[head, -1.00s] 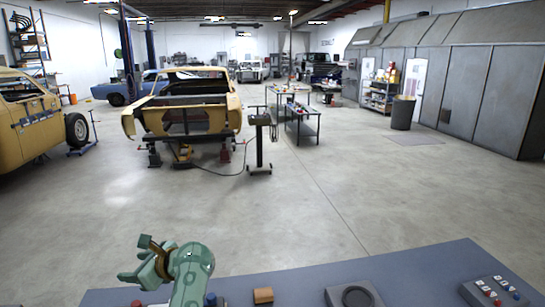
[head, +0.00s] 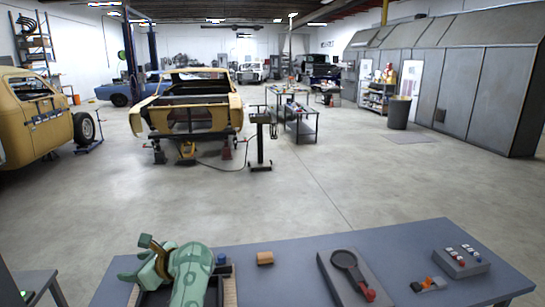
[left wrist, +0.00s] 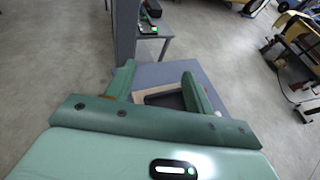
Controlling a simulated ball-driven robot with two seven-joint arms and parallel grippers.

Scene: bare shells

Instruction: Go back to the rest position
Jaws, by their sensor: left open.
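My left arm shows in green at the bottom left of the head view, over the left part of the blue-grey table (head: 300,262). My left gripper (head: 140,268) is at its far end, partly hidden by the wrist. In the left wrist view, the two fingers of my left gripper (left wrist: 157,76) stand well apart with nothing between them. A shallow tray with a dark inside (head: 152,298) lies below the arm in the head view, partly covered by it. My right gripper is in neither view.
A smaller side table (head: 32,283) stands at left. Open floor lies beyond.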

